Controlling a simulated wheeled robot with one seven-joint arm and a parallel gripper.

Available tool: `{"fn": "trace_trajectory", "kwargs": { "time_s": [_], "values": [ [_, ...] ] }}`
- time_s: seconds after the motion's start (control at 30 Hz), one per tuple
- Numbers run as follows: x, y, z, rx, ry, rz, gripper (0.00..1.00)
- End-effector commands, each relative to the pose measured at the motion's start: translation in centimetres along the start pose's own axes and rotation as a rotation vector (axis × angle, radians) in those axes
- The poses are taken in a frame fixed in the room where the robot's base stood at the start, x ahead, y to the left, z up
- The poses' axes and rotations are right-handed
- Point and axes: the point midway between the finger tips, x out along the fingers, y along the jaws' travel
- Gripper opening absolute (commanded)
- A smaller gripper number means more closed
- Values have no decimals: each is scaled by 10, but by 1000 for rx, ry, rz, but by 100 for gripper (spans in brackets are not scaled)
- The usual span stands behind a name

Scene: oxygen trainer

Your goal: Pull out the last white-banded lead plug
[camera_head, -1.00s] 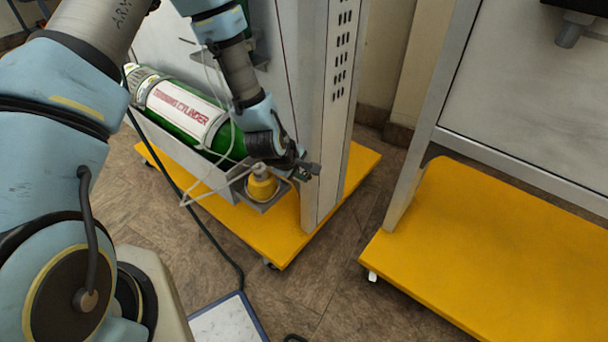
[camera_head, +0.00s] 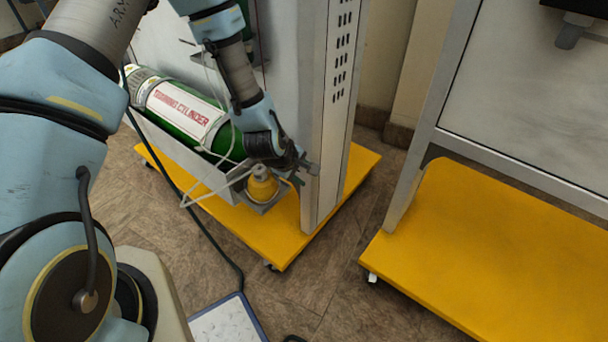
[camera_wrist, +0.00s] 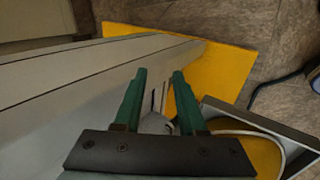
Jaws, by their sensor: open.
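My gripper (camera_wrist: 160,76) is open, its two green fingers apart, beside the corner post of the trainer panel. Between the finger bases in the wrist view is a pale rounded thing (camera_wrist: 155,123), mostly hidden by the gripper body; I cannot tell what it is. A thin dark vertical line shows just beyond it. I cannot make out any white-banded lead plug in either view. In the head view my gripper (camera_head: 308,168) is low at the panel's side, just right of a yellow bottle (camera_head: 262,186) in a grey holder.
A green training cylinder (camera_head: 180,108) lies in a grey cradle left of my gripper. The trainer stands on a yellow wheeled base (camera_head: 278,243). A second yellow-based stand (camera_head: 490,245) is at the right, with bare floor between. A dark hose (camera_head: 214,250) runs down in front.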

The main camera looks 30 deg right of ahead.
Motion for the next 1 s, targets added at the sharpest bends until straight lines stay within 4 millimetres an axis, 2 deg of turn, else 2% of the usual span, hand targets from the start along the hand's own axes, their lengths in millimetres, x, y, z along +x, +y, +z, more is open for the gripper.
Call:
{"fn": "trace_trajectory", "kwargs": {
  "time_s": [0.03,0.3,0.5,0.7,1.0],
  "values": [
    [-8,6,-1,2,3,10,54],
    [-60,3,-1,0,3,4,54],
    [-91,1,-1,0,2,0,54],
    [-103,-1,0,-1,0,-3,54],
    [-104,-1,0,-1,0,-4,54]
  ]
}}
